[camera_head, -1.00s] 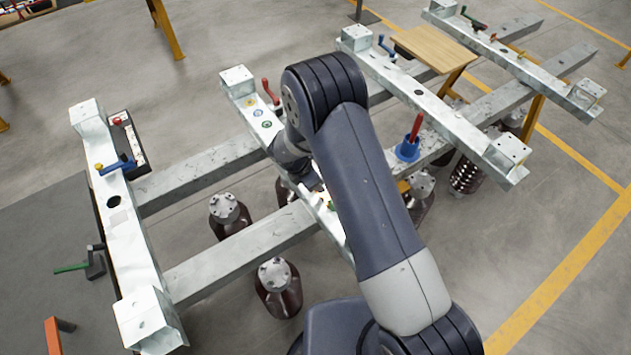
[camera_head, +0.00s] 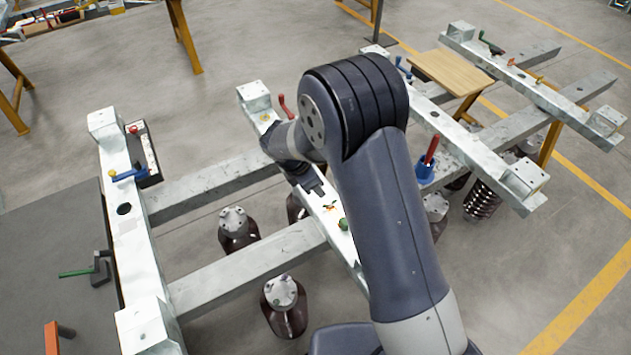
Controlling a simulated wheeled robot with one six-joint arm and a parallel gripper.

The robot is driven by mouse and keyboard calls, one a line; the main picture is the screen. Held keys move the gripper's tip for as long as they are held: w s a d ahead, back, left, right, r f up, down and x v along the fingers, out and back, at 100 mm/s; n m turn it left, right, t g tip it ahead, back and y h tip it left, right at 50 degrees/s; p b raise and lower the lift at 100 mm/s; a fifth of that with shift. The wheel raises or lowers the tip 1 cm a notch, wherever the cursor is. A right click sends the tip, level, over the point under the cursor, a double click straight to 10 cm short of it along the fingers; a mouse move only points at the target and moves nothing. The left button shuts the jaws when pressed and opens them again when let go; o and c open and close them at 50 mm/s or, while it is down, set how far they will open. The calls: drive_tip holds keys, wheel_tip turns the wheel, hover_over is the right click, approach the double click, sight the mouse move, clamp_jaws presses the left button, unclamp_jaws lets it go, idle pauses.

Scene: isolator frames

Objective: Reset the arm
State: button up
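My arm rises from the bottom right, bends at a high elbow and reaches down to the middle crossbeam. My gripper (camera_head: 312,186) is a small dark shape at its end, just above the middle crossbeam (camera_head: 345,246). Its fingers are too small and partly hidden, so I cannot tell whether it is open or shut, or whether it holds anything. A small green part (camera_head: 343,224) and a small orange-and-green item (camera_head: 330,206) lie on the beam near it. A red-handled lever (camera_head: 287,106) stands beyond my wrist.
The left crossbeam (camera_head: 138,250) carries a blue handle (camera_head: 128,174). The right crossbeam (camera_head: 450,140) has a blue cup (camera_head: 425,172) with a red handle. Dark insulators (camera_head: 284,306) hang below the frame. A wooden board (camera_head: 452,72) sits at the back right. Open floor lies behind.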

sight(329, 202)
drive_tip(key=shift+f, duration=0.1)
drive_tip(key=p+x, duration=0.2)
drive_tip(key=x, duration=0.8)
drive_tip(key=shift+d+f, duration=0.15)
drive_tip(key=shift+f, duration=0.2)
